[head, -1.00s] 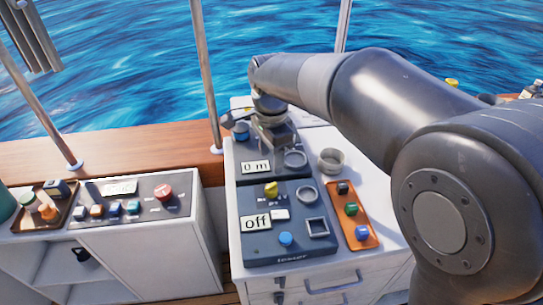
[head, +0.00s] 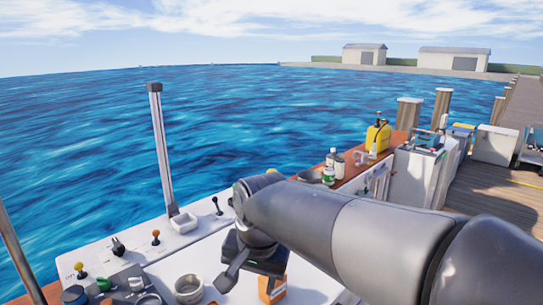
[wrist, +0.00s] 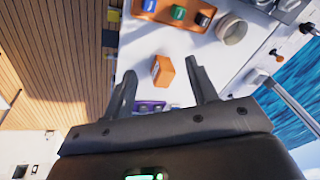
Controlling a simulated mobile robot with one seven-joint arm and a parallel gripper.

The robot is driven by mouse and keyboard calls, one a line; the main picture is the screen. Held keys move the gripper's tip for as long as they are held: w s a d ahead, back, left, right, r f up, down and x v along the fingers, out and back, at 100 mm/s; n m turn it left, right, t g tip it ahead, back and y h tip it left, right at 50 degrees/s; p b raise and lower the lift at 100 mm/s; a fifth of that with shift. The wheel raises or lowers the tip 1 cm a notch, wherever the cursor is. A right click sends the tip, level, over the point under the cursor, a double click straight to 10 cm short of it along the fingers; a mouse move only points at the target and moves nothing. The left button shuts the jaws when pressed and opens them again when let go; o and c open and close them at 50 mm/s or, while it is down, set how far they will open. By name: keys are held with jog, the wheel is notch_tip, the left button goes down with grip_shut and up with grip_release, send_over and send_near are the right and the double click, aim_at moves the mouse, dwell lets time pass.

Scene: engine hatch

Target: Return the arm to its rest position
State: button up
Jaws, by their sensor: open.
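My arm reaches in from the lower right of the head view, and my gripper (head: 240,272) hangs above the white counter. In the wrist view my gripper (wrist: 162,84) shows two dark fingers spread apart with nothing held between them. Past the fingertips an orange block (wrist: 163,70) stands on the white surface, apart from the fingers. The block also shows in the head view (head: 272,290), just beside and below the gripper, partly covered by my arm.
A grey round bowl (head: 188,289) stands left of my gripper. Small levers with coloured knobs (head: 156,237) line the counter's far edge near a post (head: 160,150). Bottles (head: 335,162) and a yellow container (head: 377,136) stand farther right. Open water lies beyond.

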jog(key=s+d+f+n+t, duration=0.1)
jog(key=s+d, duration=0.4)
jog(key=d, duration=0.4)
jog(key=s+d+f+n+t+h, duration=0.1)
jog(key=s+d+t, duration=0.1)
jog(key=s+d, duration=0.3)
jog(key=d, duration=0.4)
jog(key=shift+s+d+f+n, duration=0.3)
jog(key=shift+s+f, duration=0.05)
jog(key=shift+o, duration=0.4)
dwell(1.0)
